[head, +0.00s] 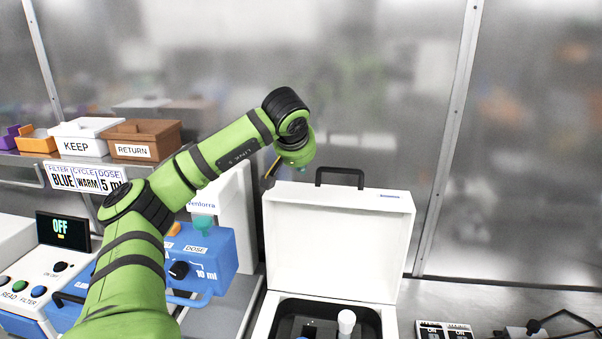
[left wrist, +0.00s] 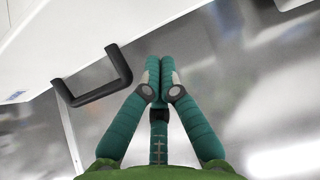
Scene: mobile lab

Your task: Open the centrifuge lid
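The white centrifuge (head: 385,316) stands on the bench with its lid (head: 335,240) raised roughly upright. The dark bowl (head: 300,312) inside is exposed, with a white-capped piece (head: 346,321) standing in it. The lid's black handle (head: 340,178) is at its top edge and also shows at the left in the left wrist view (left wrist: 98,82). My left gripper (left wrist: 160,70) has its teal fingers together, with nothing seen between them. It is beside the handle, apart from it. In the head view it is at the lid's top left corner, mostly hidden by my arm and the lid. My right gripper is out of view.
A blue dosing machine (head: 215,262) and a control panel reading OFF (head: 62,232) stand at the left. KEEP (head: 85,138) and RETURN (head: 143,140) boxes sit on a shelf above. A small black-and-white device (head: 445,330) lies right of the centrifuge.

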